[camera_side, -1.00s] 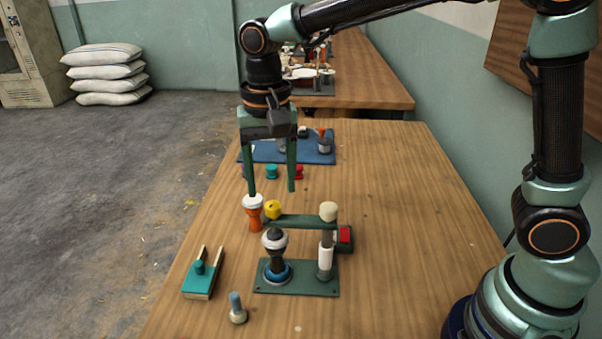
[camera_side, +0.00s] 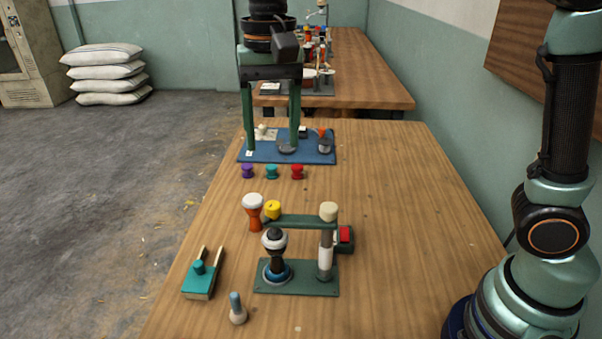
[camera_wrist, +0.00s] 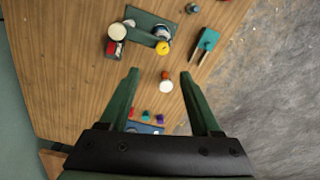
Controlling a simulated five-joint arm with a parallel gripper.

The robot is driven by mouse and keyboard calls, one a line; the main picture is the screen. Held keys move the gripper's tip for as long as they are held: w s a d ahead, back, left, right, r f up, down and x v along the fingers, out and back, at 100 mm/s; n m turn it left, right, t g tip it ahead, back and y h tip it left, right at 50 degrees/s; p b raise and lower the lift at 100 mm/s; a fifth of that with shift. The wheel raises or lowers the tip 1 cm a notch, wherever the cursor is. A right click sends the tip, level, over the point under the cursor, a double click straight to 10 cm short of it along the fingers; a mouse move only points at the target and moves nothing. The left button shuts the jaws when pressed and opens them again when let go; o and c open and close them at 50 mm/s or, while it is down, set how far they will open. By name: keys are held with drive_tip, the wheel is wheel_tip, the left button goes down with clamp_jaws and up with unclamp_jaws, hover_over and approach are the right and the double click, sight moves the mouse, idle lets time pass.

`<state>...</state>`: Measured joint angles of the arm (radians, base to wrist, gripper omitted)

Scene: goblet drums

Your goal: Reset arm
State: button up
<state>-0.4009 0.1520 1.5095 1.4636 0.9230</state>
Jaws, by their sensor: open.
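My gripper (camera_side: 272,148) is open and empty, raised above the table with its two green fingers pointing down. In the side view its fingers overlap the blue mat behind them. In the wrist view the fingers of my gripper (camera_wrist: 160,72) are spread wide, with an orange and white goblet drum (camera_wrist: 166,84) far below between them. That drum (camera_side: 254,212) stands upright on the table, left of the green fixture (camera_side: 300,281). A second drum, black with a white top (camera_side: 274,243), stands in a blue ring on the fixture base.
A yellow knob (camera_side: 272,209) and a cream knob (camera_side: 328,210) top the fixture arm. A teal-topped fork (camera_side: 200,275) and a small blue-handled tool (camera_side: 237,310) lie at front left. Purple (camera_side: 247,171), teal (camera_side: 272,172) and red (camera_side: 297,172) spools sit before the blue mat (camera_side: 312,155). The table's right side is clear.

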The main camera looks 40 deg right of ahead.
drive_tip(key=s+d+f+n+t, duration=0.2)
drive_tip(key=s+d+n, duration=0.1)
drive_tip(key=d, duration=0.5)
drive_tip(key=s+d+f+n+t, duration=0.2)
drive_tip(key=s+d+n+t, duration=0.1)
drive_tip(key=s+d, duration=0.3)
drive_tip(key=shift+d+f, duration=0.4)
drive_tip(key=shift+d, duration=0.6)
